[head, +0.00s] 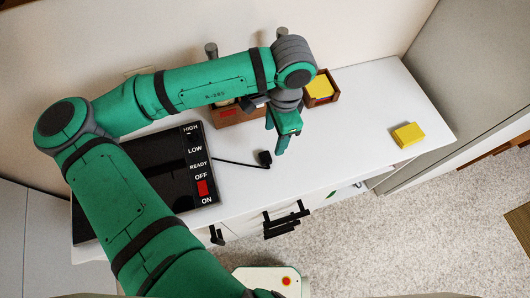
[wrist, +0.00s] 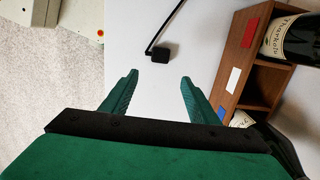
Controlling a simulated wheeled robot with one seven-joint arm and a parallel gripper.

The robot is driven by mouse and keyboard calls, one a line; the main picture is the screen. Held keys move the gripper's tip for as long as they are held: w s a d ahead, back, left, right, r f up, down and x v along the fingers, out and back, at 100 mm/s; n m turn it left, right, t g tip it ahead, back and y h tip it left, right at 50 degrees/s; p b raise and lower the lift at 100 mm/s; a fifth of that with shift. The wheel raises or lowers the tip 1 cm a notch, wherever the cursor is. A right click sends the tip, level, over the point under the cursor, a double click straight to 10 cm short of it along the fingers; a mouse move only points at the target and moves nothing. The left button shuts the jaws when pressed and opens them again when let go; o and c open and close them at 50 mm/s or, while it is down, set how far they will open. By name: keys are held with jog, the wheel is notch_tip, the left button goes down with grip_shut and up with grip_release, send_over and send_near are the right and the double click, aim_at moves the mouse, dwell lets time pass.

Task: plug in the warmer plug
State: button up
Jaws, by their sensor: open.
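The warmer plug (head: 265,158) is a small black block lying on the white countertop, with a thin black cord (head: 238,163) running left to the black warmer (head: 150,168). In the wrist view the plug (wrist: 161,53) lies beyond the fingertips, roughly centred between them. My gripper (head: 283,143) points down over the counter, just right of the plug in the head view. In the wrist view my gripper (wrist: 160,78) is open, with nothing between its fingers. A faint plate outline (head: 139,70) shows on the back wall, partly behind my arm; I cannot tell whether it is a socket.
A wooden rack (wrist: 245,65) with dark bottles (wrist: 292,38) stands beside the gripper. A wooden box with yellow contents (head: 322,88) sits at the back. A yellow block (head: 408,134) lies at the right. The counter (head: 350,140) between them is clear.

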jog(key=shift+a+r, duration=0.1)
jog(key=shift+a, duration=0.5)
send_over(265, 157)
jog(key=w+d, duration=0.1)
notch_tip(265, 157, down, 5)
jog(key=shift+r, duration=0.1)
jog(key=shift+s+f, duration=0.15)
jog(key=shift+f, duration=0.25)
jog(key=shift+s+a+f, duration=0.15)
jog(key=shift+a+f, duration=0.05)
jog(key=shift+f, duration=1.1)
jog(key=shift+s+a+f, duration=0.1)
jog(key=shift+a+f, duration=0.1)
jog(key=shift+f, duration=1.1)
